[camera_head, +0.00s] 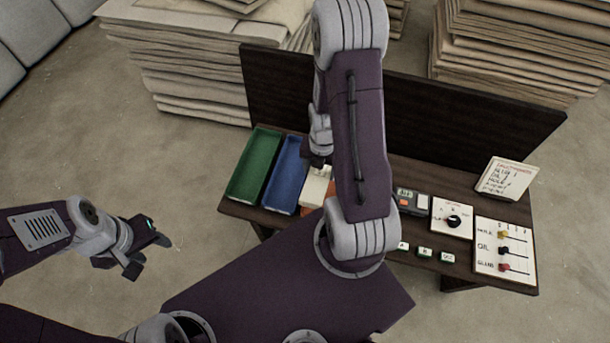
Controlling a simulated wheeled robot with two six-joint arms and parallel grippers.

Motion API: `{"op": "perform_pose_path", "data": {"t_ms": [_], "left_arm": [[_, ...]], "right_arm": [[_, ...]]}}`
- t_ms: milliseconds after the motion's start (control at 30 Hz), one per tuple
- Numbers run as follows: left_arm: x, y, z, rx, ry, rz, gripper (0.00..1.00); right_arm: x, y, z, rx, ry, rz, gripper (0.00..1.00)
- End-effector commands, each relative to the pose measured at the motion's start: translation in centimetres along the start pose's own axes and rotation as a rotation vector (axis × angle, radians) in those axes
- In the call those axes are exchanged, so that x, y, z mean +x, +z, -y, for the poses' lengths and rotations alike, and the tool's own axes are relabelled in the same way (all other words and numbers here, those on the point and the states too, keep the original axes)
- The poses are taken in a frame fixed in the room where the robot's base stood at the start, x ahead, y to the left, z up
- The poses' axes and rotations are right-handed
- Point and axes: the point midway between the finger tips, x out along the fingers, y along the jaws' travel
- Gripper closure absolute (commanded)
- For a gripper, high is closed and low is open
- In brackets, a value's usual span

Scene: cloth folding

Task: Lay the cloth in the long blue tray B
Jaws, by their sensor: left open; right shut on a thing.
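The long blue tray (286,176) stands on the dark table, right of a green tray (253,165). My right gripper (318,163) is over the table just right of the blue tray. It is shut at the top of a pale cream thing (313,190), which looks like the cloth. My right forearm hides part of this area, so the cloth's full shape cannot be told. The part of the blue tray that I see looks empty. My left gripper (148,255) is open and empty over the floor, left of the table.
A dial panel (452,218), a slider panel (504,250), small green-edged buttons (424,252) and a written note (505,179) are on the table's right side. A dark upright board (450,120) runs along its back. Cardboard stacks (190,65) stand behind.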

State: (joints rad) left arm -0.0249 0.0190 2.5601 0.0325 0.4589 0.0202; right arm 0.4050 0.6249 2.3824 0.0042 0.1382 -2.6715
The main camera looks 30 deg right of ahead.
Motion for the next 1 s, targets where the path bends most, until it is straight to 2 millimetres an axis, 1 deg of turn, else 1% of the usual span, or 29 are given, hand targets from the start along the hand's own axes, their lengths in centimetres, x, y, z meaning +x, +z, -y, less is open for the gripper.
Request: {"op": "perform_pose_path", "data": {"t_ms": [33,100,267,333,367,433,600,700,833,1000], "left_arm": [[1.0,0.1,0.0,0.000,0.000,0.000,0.52],[1.4,0.1,0.0,0.000,0.000,0.000,0.52],[1.5,0.2,0.0,0.000,0.000,0.000,0.52],[1.6,0.2,0.0,0.000,0.000,0.000,0.52],[1.8,0.2,0.0,0.000,0.000,0.000,0.52],[2.4,0.2,0.1,0.000,0.000,0.000,0.52],[3.7,0.4,0.1,0.000,0.000,0.000,0.52],[4.2,0.4,0.1,0.000,0.000,0.000,0.52],[4.5,0.5,0.1,0.000,0.000,0.000,0.52],[4.5,0.5,0.1,0.000,0.000,0.000,0.52]], "right_arm": [[0.9,0.0,-0.2,-0.006,0.001,0.002,0.88],[1.3,0.0,-0.3,-0.012,0.002,0.004,0.88],[1.4,-0.1,-0.5,-0.016,0.002,0.004,0.88],[1.8,0.1,-0.9,-0.017,0.002,0.004,0.88],[2.1,0.4,-1.4,-0.019,0.002,0.005,0.88],[3.3,0.9,-2.9,-0.022,0.002,0.004,0.88],[6.3,2.9,-7.4,-0.020,0.003,0.005,0.88],[7.5,3.8,-9.5,-0.019,0.002,0.004,0.88],[8.3,4.4,-10.9,-0.016,0.002,0.004,0.88],[8.4,4.5,-11.2,-0.015,0.001,0.003,0.88]]}}
